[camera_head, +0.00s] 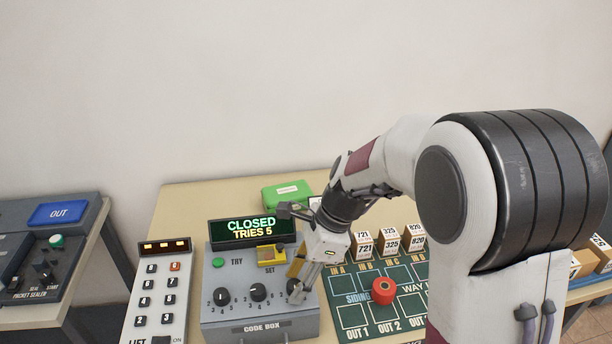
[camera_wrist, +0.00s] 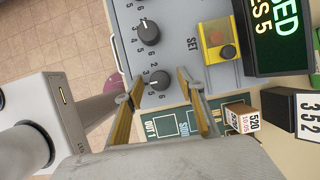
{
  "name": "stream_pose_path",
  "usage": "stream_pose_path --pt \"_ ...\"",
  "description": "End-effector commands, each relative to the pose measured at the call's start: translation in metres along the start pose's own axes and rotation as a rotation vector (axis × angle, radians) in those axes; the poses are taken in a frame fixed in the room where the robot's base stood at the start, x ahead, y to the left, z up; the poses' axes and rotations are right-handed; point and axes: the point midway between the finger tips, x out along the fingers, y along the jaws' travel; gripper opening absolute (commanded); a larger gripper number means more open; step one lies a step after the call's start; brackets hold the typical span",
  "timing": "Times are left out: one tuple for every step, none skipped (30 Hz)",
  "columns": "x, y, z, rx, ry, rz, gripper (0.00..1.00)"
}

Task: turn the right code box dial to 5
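The code box (camera_head: 262,328) is a grey panel with a row of black dials and a display reading CLOSED, TRIES 5. The left dial (camera_head: 221,296) and middle dial (camera_head: 258,292) are clear of my gripper. The right dial (camera_head: 295,286) is partly covered by my gripper (camera_head: 299,284) in the head view. In the wrist view, the right dial (camera_wrist: 158,80) lies between the tips of my open gripper (camera_wrist: 160,82), with a gap visible on either side. I cannot tell whether a finger touches it. Its pointer setting is too small to read surely.
A yellow SET cover (camera_head: 271,255) and green TRY button (camera_head: 218,262) sit above the dials. A keypad (camera_head: 163,290) stands left. A green siding board (camera_head: 352,315) with a red knob (camera_head: 383,291) and several small labelled boxes (camera_head: 388,243) stands right.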

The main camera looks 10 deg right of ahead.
Motion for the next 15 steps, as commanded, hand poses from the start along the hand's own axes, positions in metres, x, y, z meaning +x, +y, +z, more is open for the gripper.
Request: stream_pose_path --pt "-0.0001 0.0001 0.0001 0.005 0.000 -0.003 0.39" --pt "-0.0001 0.0001 0.0001 0.010 0.000 -0.005 0.39" --pt "-0.0002 0.0001 0.0002 0.018 0.000 -0.008 0.39" --pt "-0.0002 0.0002 0.0002 0.024 0.000 -0.011 0.39" --pt "-0.0001 0.0004 0.0002 0.032 0.000 -0.014 0.39" --pt "0.0000 0.0008 0.0003 0.045 -0.001 -0.018 0.39" --pt "0.0001 0.0011 0.0003 0.057 -0.001 -0.022 0.39" --pt "0.0001 0.0012 0.0003 0.068 -0.001 -0.028 0.39" --pt "0.0001 0.0010 0.0004 0.086 -0.001 -0.036 0.39" --pt "-0.0001 0.0011 0.0005 0.100 -0.001 -0.042 0.39" --pt "-0.0002 0.0014 0.0005 0.114 -0.001 -0.048 0.39" --pt "-0.0002 0.0015 0.0005 0.135 0.000 -0.057 0.39" --pt "-0.0001 0.0017 0.0004 0.151 0.000 -0.064 0.39" --pt "-0.0001 0.0020 0.0005 0.169 0.000 -0.070 0.39" --pt "0.0000 0.0019 0.0006 0.191 0.000 -0.080 0.39"
